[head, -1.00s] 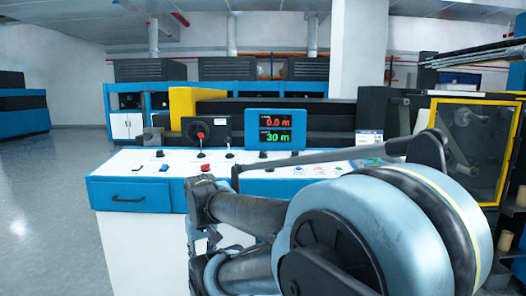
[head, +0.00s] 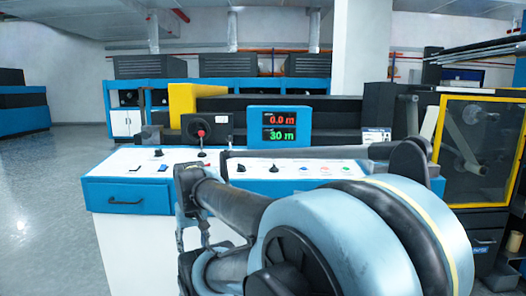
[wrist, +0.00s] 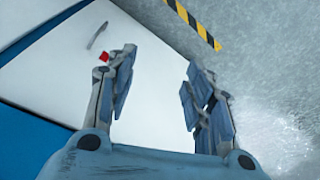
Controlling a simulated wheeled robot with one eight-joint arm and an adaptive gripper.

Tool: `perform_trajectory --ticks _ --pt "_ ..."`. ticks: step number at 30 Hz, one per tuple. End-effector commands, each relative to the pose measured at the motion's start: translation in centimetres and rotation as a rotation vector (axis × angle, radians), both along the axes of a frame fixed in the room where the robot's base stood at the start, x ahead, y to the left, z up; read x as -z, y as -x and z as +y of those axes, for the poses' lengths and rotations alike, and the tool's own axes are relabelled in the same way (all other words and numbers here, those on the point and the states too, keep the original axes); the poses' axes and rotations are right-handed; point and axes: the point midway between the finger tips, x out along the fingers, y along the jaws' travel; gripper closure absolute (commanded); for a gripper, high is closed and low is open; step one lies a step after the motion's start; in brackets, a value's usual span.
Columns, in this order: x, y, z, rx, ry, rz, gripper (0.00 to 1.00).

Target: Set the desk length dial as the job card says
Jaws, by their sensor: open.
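The control desk (head: 118,164) has a white sloped top with a blue front edge and several small black knobs, one at the left (head: 158,153) and one right of the arm (head: 241,168). I cannot tell which is the length dial. A display (head: 279,127) reads 0.0 m in red above 30 m in green. A small white card (head: 376,135) stands at the right; its text is too small to read. My gripper (wrist: 163,95) is open and empty in the wrist view, by the desk's white front panel. My arm hides part of the desk top in the head view.
A black box with a red-knobbed lever (head: 201,132) stands at the desk's back. A drawer with a black handle (head: 125,202) is at the front left. A yellow-framed machine (head: 477,147) stands at the right. Floor at the left is clear. A yellow-black stripe (wrist: 192,22) marks the floor.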

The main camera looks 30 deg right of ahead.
Motion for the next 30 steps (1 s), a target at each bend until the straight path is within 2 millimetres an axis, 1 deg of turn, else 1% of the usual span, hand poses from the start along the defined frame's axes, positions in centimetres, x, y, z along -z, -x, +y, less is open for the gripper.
perform_trajectory --ticks 1,2,5,6,8,12,14,18,20,21,23,24,26,27,29,30 --pt "-1.7 -1.1 -0.7 0.079 -0.009 0.002 0.52" --pt "-2.6 -1.7 -1.0 0.133 -0.015 0.004 0.52" --pt "-6.4 -4.1 -2.5 0.344 -0.041 0.008 0.52" --pt "-8.0 -5.0 -3.2 0.435 -0.052 0.009 0.52" --pt "-10.3 -6.6 -4.4 0.570 -0.068 0.012 0.52" --pt "-15.3 -9.9 -7.4 0.886 -0.104 0.010 0.52" --pt "-17.4 -11.3 -8.9 1.021 -0.118 0.009 0.52" --pt "-21.9 -14.3 -12.7 1.336 -0.150 0.002 0.52" --pt "-23.7 -15.5 -14.5 1.471 -0.163 -0.003 0.52" --pt "-24.9 -16.3 -15.7 1.562 -0.173 -0.007 0.52" --pt "-26.5 -17.4 -17.7 1.697 -0.186 -0.014 0.52" --pt "-27.7 -18.1 -19.0 1.786 -0.195 -0.019 0.52" --pt "-29.2 -19.0 -21.1 1.922 -0.208 -0.027 0.52" --pt "-30.2 -19.5 -22.5 2.013 -0.216 -0.033 0.52" --pt "-31.6 -20.3 -24.7 2.147 -0.227 -0.043 0.52" --pt "-32.5 -20.7 -26.2 2.237 -0.235 -0.051 0.52"
